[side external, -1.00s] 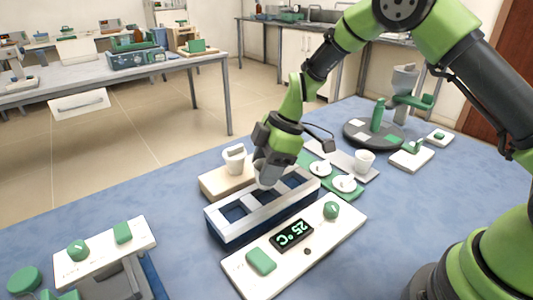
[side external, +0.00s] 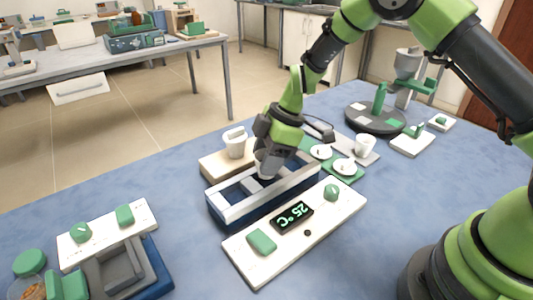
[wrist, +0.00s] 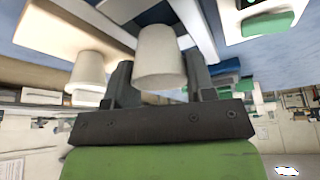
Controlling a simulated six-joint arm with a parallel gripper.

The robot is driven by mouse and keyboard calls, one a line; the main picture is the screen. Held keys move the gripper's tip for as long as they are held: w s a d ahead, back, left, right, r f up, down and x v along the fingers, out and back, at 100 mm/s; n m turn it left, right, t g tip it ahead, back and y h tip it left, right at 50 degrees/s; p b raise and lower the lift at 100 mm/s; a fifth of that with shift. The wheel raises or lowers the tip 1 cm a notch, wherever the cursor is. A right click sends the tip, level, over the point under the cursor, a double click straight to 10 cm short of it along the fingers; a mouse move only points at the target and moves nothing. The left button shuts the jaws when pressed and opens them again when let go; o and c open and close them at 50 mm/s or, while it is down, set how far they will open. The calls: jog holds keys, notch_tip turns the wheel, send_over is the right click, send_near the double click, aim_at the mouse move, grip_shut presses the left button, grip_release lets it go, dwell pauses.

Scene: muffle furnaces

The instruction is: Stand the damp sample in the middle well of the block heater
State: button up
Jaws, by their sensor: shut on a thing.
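My gripper (side external: 270,160) is shut on a white crucible (wrist: 160,58), with a finger on each side of it. It holds the crucible over the back long side of the block heater (side external: 232,217), a blue and white frame with dark wells. The crucible's lower end is partly hidden in the side view, so I cannot tell whether it has entered a well. A white control panel (side external: 325,232) in front of the heater reads 25 °C. Which crucible holds the damp sample is not clear.
Another white crucible (side external: 235,146) stands on a wooden block (side external: 213,166) behind the heater; it also shows in the wrist view (wrist: 88,72). White dishes (side external: 344,166) and a white cup (side external: 366,145) are to the right.

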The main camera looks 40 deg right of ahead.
aim_at(256, 157)
jog(key=shift+f, duration=1.15)
jog(key=o, duration=1.4)
jog(key=shift+f, duration=0.1)
jog(key=shift+r, duration=4.05)
jog(key=s+d+r+m+t, duration=0.25)
jog(key=s+r+m, duration=0.65)
jog(key=r, duration=0.6)
jog(key=s+d+m+t, duration=0.1)
jog(key=s+m, duration=0.2)
jog(key=s, duration=0.2)
jog(key=s+d+r+m+t+h, duration=0.1)
jog(key=s+m, duration=0.2)
jog(key=s, duration=0.2)
jog(key=s+r+m+t+h, duration=0.1)
jog(key=s+m, duration=0.1)
jog(key=s, duration=0.3)
jog(key=shift+s+d+r+m, duration=0.1)
jog(key=shift+d+r+m, duration=0.05)
jog(key=shift+d+m, duration=0.25)
